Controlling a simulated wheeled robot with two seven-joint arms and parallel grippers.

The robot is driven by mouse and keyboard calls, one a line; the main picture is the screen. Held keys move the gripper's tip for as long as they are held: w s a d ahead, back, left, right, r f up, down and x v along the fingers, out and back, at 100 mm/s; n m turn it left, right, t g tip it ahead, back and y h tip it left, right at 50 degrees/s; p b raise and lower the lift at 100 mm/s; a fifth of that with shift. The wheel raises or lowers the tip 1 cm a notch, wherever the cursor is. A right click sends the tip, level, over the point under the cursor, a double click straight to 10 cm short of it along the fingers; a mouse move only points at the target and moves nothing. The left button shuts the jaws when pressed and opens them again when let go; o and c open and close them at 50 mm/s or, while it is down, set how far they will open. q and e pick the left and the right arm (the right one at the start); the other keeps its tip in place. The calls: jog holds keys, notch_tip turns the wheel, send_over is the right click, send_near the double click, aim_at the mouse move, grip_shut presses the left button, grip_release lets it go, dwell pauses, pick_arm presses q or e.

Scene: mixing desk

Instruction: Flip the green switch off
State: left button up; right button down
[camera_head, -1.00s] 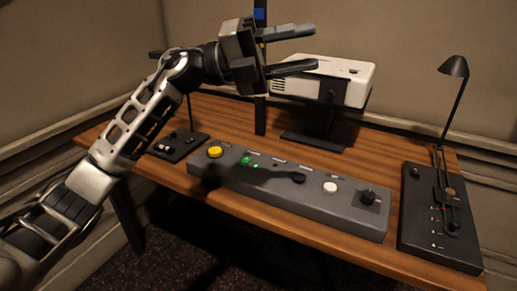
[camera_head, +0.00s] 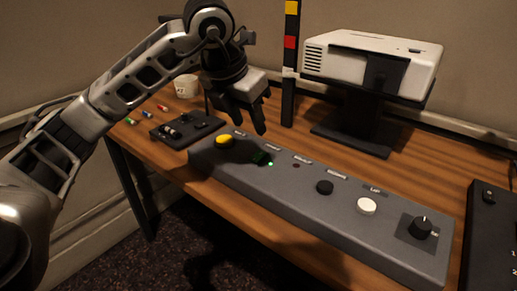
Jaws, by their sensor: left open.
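The green switch (camera_head: 261,158) is on the long grey control panel (camera_head: 315,213), between the yellow button and the black knob. It looks dark green in the arm's shadow, and its tilt is too small to tell. A small green light (camera_head: 271,164) beside it is lit. My left gripper (camera_head: 246,117) is open and empty. It points down above the panel's back edge, a little above and behind the switch, apart from it. My right gripper is not in view.
The panel also carries a yellow button (camera_head: 224,141), a black knob (camera_head: 324,187), a white button (camera_head: 366,206) and a dial (camera_head: 422,228). Behind stand a striped post (camera_head: 290,60) and a white projector (camera_head: 372,62). A small black box (camera_head: 186,130) and white cup (camera_head: 186,86) are at left.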

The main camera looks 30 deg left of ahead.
aim_at(261, 153)
pick_arm(q)
jog(key=b+x, duration=0.1)
jog(key=x, duration=0.7)
jog(key=shift+w+f, duration=0.1)
jog(key=shift+f, duration=0.1)
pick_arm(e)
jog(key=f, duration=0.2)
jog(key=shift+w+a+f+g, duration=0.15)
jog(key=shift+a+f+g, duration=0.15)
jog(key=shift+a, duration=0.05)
